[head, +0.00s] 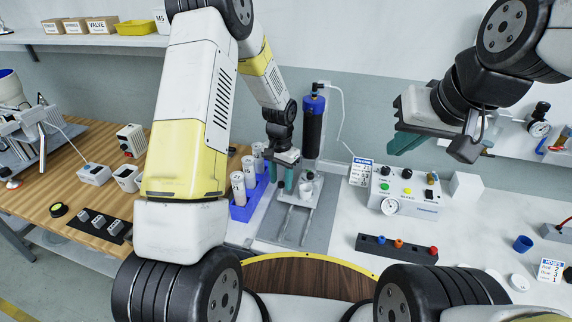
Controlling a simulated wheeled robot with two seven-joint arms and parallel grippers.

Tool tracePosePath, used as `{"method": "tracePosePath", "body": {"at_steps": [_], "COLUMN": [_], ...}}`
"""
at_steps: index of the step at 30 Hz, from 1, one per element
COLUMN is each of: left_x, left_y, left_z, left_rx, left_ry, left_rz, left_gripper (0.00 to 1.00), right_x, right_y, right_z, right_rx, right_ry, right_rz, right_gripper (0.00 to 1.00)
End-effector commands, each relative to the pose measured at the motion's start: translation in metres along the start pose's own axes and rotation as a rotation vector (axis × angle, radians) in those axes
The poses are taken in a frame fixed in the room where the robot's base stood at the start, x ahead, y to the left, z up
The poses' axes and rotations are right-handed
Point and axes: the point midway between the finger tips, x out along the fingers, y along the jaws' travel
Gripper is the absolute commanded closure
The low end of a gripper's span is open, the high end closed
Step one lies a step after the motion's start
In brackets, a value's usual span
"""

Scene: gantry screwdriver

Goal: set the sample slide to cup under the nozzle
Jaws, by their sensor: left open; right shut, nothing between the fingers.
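The sample slide (298,215) is a light carriage on two rails over a grey base plate on the bench. A small white cup (307,187) appears on its rear part. A dark upright cylinder with a blue top (313,120) stands behind it; the nozzle itself cannot be made out. My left gripper (283,180) is open, green fingers pointing down, just left of the cup. I cannot tell whether it touches the slide. My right gripper (394,146) is shut and empty, raised at the right, well away from the slide.
A blue rack (246,208) with several white tubes stands close left of the slide. A control box (404,192) with buttons and a gauge is to the right. A dark strip with coloured knobs (397,249) lies in front of the box. Bench between slide and strip is clear.

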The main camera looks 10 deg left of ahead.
Motion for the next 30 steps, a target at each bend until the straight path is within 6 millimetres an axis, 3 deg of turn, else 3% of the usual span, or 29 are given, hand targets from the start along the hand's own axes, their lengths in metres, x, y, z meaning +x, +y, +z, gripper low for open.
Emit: {"method": "tracePosePath", "body": {"at_steps": [15, 30], "left_x": [-0.071, -0.077], "left_y": [-0.001, -0.004], "left_z": [-0.001, 0.002], "left_rx": [-0.001, 0.027], "left_ry": [0.003, 0.000], "left_rz": [-0.001, 0.000], "left_gripper": [0.57, 0.57], "right_x": [0.000, 0.000], "right_y": [0.000, 0.000], "right_z": [0.000, 0.000], "right_rx": [0.000, 0.000], "right_ry": [0.000, 0.000], "right_rz": [0.000, 0.000], "right_gripper": [1.00, 1.00]}}
